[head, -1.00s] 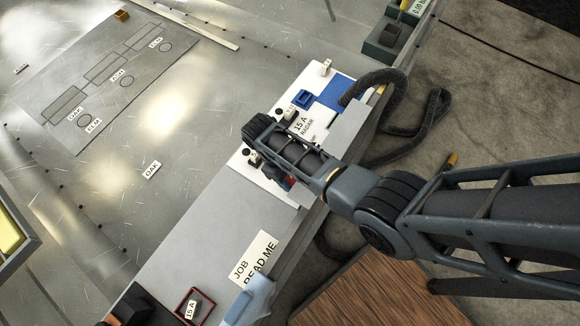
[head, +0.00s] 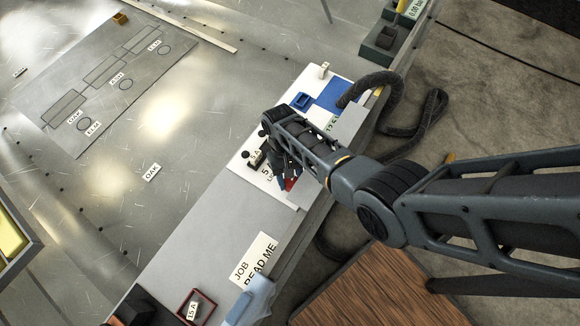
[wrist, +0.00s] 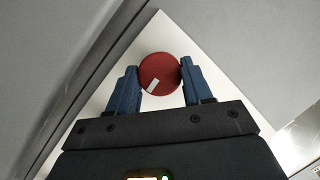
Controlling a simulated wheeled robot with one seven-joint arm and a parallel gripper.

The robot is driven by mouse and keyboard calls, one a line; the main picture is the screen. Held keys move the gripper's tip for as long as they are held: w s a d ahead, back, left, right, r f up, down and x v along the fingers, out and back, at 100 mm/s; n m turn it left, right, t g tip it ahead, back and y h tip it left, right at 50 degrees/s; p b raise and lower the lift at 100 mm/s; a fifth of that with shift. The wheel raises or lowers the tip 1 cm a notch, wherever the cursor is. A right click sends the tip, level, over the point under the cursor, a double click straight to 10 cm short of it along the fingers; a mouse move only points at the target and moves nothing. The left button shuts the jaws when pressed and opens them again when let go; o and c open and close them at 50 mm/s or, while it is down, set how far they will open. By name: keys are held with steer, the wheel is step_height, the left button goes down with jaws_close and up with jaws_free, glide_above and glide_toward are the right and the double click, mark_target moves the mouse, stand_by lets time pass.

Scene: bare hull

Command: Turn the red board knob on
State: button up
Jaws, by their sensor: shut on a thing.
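The red board knob (wrist: 158,72) is a round red disc with a white pointer mark at its lower left, on a white panel (wrist: 182,38) in the wrist view. My gripper (wrist: 160,84) has its two blue fingers on either side of the knob, shut on it. In the head view my gripper (head: 287,172) is over the near part of the white board (head: 240,166). A bit of the red knob (head: 290,184) shows beside the fingers. Most of it is hidden there by the gripper.
A blue square piece (head: 301,101) and a blue panel (head: 333,97) lie farther up the board. A dark hose (head: 398,112) loops at its right. The grey ledge (head: 200,235) is mostly clear.

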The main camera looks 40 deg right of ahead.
stand_by(0.3)
steer(key=o, duration=1)
steer(key=shift+o, duration=0.2)
steer(key=p+v, duration=0.1)
steer(key=v, duration=0.6)
steer(key=shift+r, duration=0.4)
steer(key=shift+w, duration=0.1)
